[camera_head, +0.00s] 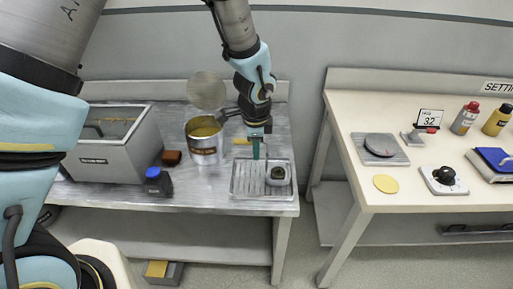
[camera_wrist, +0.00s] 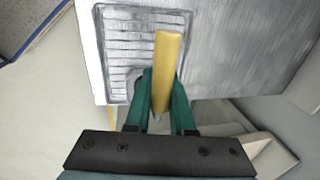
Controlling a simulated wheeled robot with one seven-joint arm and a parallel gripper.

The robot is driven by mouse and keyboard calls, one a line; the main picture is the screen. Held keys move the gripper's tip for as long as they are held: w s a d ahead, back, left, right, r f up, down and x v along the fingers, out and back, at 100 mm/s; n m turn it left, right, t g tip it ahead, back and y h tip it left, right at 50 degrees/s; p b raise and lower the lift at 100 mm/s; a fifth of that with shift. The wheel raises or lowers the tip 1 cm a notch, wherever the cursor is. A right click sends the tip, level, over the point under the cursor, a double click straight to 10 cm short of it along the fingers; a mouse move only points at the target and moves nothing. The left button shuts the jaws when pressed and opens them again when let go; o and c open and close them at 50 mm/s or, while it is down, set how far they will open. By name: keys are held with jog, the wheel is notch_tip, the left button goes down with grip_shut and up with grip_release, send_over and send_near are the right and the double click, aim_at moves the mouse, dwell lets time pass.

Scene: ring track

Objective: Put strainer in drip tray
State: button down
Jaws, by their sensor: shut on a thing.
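My gripper (camera_head: 256,153) points down above the drip tray (camera_head: 248,181), its green fingers shut on a yellow bar (camera_wrist: 168,62). In the wrist view the bar sticks out from between the fingers (camera_wrist: 159,100), with the slatted tray (camera_wrist: 116,14) below. In the head view a bit of yellow (camera_head: 242,141) shows left of the fingers. A round mesh-like disc (camera_head: 207,90), which may be the strainer, shows above the yellow-filled can (camera_head: 203,150). I cannot tell whether the bar belongs to it. A small round grey piece (camera_head: 278,174) sits in the tray's right part.
A large grey box (camera_head: 105,160) stands on the left of the metal bench. A blue-capped dark bottle (camera_head: 158,183) and a brown block (camera_head: 172,158) lie between box and can. A gap separates this bench from the pale table (camera_head: 400,190) with several items on it.

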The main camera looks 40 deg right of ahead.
jog(key=shift+f, duration=0.15)
jog(key=c, duration=0.8)
grip_release()
jog(key=shift+o, duration=0.2)
notch_tip(320, 180, up, 12)
jog(key=s+a+b, duration=0.1)
jog(key=shift+s+a, duration=0.3)
jog(key=shift+s, duration=0.1)
jog(key=w+a+r+n+y, duration=0.1)
jog(key=w+a+n, duration=0.5)
jog(key=a, duration=0.5)
jog(key=w+a+n, duration=0.6)
jog(key=a, duration=0.4)
jog(key=s+a+n, duration=0.2)
jog(key=a+n, duration=1)
jog(key=a, duration=0.7)
jog(key=shift+r+n, duration=0.3)
jog(key=shift+n, duration=0.1)
